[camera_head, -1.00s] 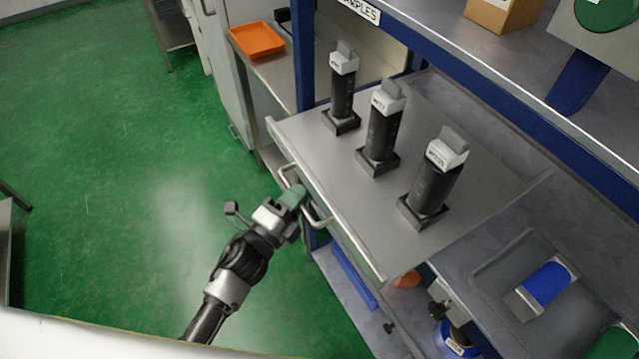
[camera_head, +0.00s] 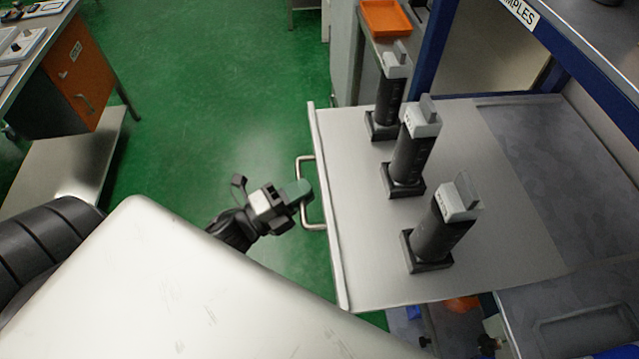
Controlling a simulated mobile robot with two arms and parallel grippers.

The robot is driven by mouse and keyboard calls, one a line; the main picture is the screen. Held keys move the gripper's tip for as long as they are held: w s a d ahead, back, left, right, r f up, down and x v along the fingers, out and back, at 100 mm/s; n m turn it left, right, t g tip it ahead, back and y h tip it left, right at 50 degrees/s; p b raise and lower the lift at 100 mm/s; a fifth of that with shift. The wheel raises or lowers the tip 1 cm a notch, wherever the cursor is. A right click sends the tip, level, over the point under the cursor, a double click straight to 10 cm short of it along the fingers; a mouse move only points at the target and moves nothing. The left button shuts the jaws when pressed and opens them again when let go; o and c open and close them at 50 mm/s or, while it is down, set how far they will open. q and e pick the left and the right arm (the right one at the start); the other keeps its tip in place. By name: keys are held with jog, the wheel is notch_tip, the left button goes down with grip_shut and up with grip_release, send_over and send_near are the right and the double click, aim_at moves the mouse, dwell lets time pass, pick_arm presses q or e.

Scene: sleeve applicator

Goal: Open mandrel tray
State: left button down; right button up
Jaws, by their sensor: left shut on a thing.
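The mandrel tray (camera_head: 345,215) is a flat metal sheet drawn out from the blue-framed rack, with a wire handle (camera_head: 303,163) on its front edge. Three black mandrels with pale grey tops stand upright on it in square bases: a far one (camera_head: 388,100), a middle one (camera_head: 410,157) and a near one (camera_head: 437,238). My left gripper (camera_head: 300,191) is shut on the handle, reaching it from the left side. Its fingertips partly cover the bar. My right gripper is not in view.
A grey rack surface (camera_head: 560,165) lies behind the tray. An orange bin (camera_head: 386,18) sits beyond its far end. A workbench with an orange drawer cabinet (camera_head: 78,70) stands at upper left. Green floor (camera_head: 215,90) is open left of the tray.

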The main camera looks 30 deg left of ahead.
pick_arm(q)
jog(key=shift+s+a+f, duration=0.1)
jog(key=shift+s+a, duration=0.25)
jog(key=shift+a, duration=0.1)
jog(key=c, duration=1.1)
grip_release()
jog(key=shift+b+v, duration=1.9)
jog(key=shift+v, duration=3.55)
